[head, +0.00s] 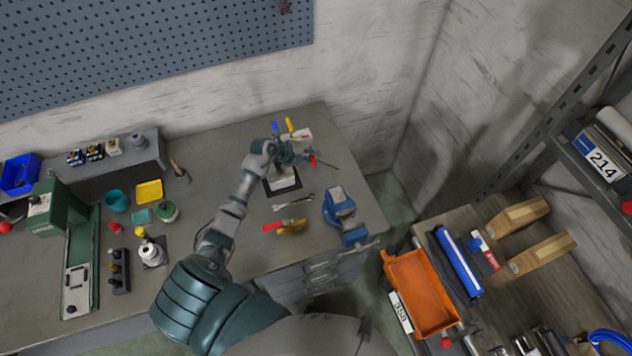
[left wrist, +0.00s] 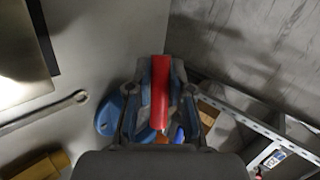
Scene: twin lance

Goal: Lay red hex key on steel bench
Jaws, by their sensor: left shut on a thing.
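My left gripper (head: 302,156) is shut on the red hex key (head: 313,160) and holds it over the right part of the steel bench (head: 222,160). In the head view a thin dark shank sticks out to the right of the red part. In the left wrist view the red part (left wrist: 160,92) lies lengthwise between the fingers, and the rest of the key is hidden. I cannot tell how high above the bench it is. My right gripper is not in view.
A holder (head: 301,134) with blue and yellow handles stands behind the gripper. A pale block on a dark mat (head: 283,180), a wrench (head: 292,202), a red-handled tool (head: 272,227) and a blue vise (head: 340,208) are nearby. The bench left of the gripper is mostly clear.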

